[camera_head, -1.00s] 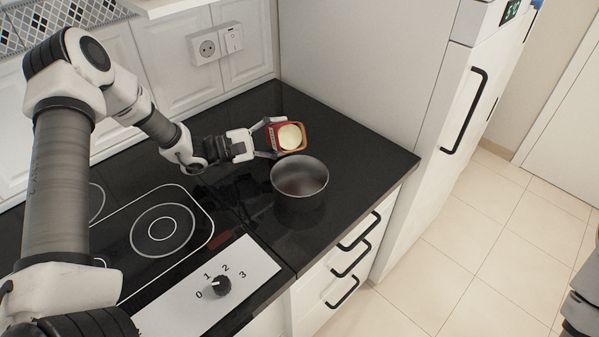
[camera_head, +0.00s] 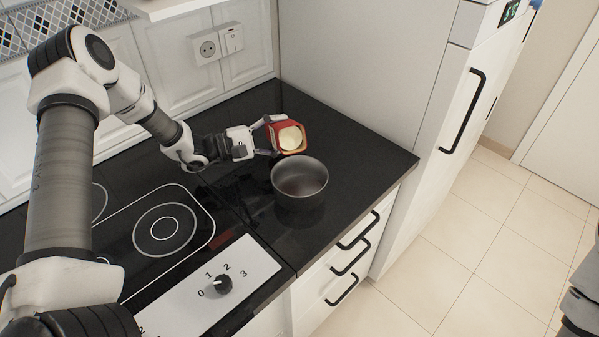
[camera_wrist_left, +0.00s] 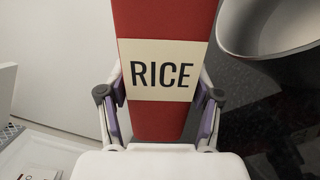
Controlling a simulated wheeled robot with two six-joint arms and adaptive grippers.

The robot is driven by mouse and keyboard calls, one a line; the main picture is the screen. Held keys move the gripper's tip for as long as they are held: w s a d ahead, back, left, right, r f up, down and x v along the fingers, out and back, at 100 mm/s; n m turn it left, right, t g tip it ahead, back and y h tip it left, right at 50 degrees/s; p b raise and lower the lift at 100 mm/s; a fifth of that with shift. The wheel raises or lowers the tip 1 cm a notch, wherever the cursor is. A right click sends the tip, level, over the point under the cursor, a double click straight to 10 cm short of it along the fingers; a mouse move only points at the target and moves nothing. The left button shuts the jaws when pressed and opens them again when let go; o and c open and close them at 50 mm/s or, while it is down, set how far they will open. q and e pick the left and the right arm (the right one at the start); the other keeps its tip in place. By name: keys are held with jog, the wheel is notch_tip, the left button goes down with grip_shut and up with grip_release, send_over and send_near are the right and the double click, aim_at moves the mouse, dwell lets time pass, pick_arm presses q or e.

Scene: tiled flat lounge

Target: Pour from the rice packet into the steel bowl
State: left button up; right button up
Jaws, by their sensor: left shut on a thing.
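The red rice packet (camera_head: 278,136) has a pale, cream-coloured open top that faces the head camera. Its "RICE" label (camera_wrist_left: 162,72) shows in the left wrist view. My left gripper (camera_head: 270,136) is shut on the packet, one finger on each side. The packet is tilted, just behind the steel bowl's far rim. The dark grey steel bowl (camera_head: 299,192) stands upright on the black counter. In the left wrist view the bowl (camera_wrist_left: 240,30) is at the upper right, beside the packet. I see no rice inside the bowl. My right gripper is not in view.
The black counter (camera_head: 355,160) is clear right of the bowl, up to its edge above the drawers. A cooktop (camera_head: 165,235) with a control knob (camera_head: 222,284) lies to the left. A tall white fridge (camera_head: 460,110) stands to the right.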

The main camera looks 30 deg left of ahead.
aim_at(273, 131)
pick_arm(q)
jog(key=shift+r+m+p, duration=0.55)
jog(key=shift+m+p, duration=0.35)
jog(key=shift+p, duration=0.2)
dwell(0.3)
jog(key=shift+s+d+r+m+b, duration=0.5)
jog(key=shift+s+d+r+m, duration=0.1)
jog(key=shift+m, duration=0.3)
dwell(0.8)
jog(key=shift+d+f+m+b, duration=0.1)
jog(key=shift+m+b, duration=0.7)
jog(key=shift+b, duration=0.45)
dwell(0.6)
jog(key=shift+s+d+r+m+b, duration=0.2)
jog(key=shift+r+m+b, duration=0.25)
jog(key=shift+m, duration=0.15)
jog(key=shift+s+d+r+m+b, duration=0.15)
jog(key=shift+r+m+b, duration=0.15)
jog(key=shift+m+b, duration=0.25)
dwell(1.9)
